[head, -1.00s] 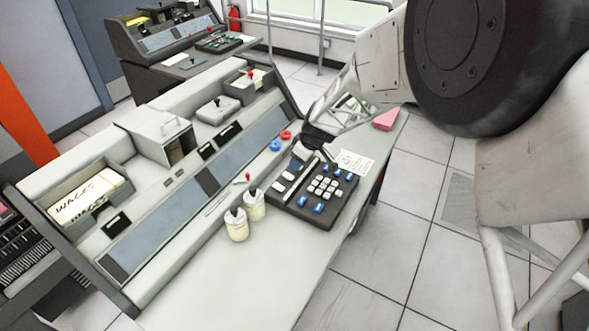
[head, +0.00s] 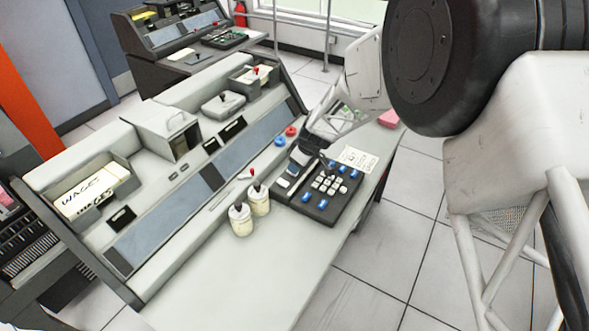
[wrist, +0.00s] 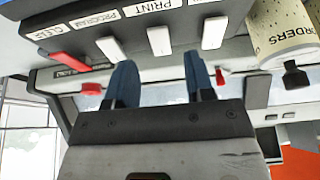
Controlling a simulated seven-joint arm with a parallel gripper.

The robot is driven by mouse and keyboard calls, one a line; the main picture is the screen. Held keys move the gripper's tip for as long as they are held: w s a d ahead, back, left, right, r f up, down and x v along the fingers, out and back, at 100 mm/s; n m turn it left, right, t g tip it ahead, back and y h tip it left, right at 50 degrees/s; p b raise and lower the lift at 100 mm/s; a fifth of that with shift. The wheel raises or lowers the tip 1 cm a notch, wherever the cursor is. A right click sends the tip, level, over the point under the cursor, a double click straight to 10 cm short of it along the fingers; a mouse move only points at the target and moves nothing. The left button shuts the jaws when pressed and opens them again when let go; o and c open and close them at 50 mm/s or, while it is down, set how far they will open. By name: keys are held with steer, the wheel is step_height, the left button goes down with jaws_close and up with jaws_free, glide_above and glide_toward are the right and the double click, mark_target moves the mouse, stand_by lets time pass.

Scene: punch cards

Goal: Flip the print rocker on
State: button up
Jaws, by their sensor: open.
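In the wrist view, the print rocker (wrist: 160,40) is a white bar beside the label PRINT (wrist: 150,7). It is in a row with a white rocker beside PROGRAM (wrist: 110,48), another white rocker (wrist: 214,32) and a red one (wrist: 65,62). My gripper (wrist: 160,72) is open and empty, its two blue fingers pointing at the row. The print rocker appears between the fingertips in the picture; I cannot tell whether they touch, nor which way it is tipped. In the head view, my gripper (head: 303,153) is over the left side of the dark keypad unit (head: 312,207).
White keys and blue keys (head: 321,202) cover the keypad unit. Two cream pots (head: 241,220) stand left of it, and a paper note (head: 357,160) lies behind it. Red and blue round knobs (head: 291,131) are close to my gripper. The desk front (head: 240,285) is clear.

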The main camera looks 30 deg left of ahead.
steer(key=shift+x, duration=1.85)
steer(key=shift+c, duration=0.3)
jaws_close()
steer(key=shift+s+a+h, duration=0.1)
steer(key=shift+a+h, duration=0.1)
steer(key=shift+h, duration=0.5)
steer(key=shift+a+h, duration=0.2)
steer(key=shift+h, duration=0.65)
steer(key=shift+a+h, duration=0.2)
steer(key=shift+h, duration=0.65)
steer(key=shift+r, duration=0.1)
steer(key=shift+o, duration=0.3)
jaws_free()
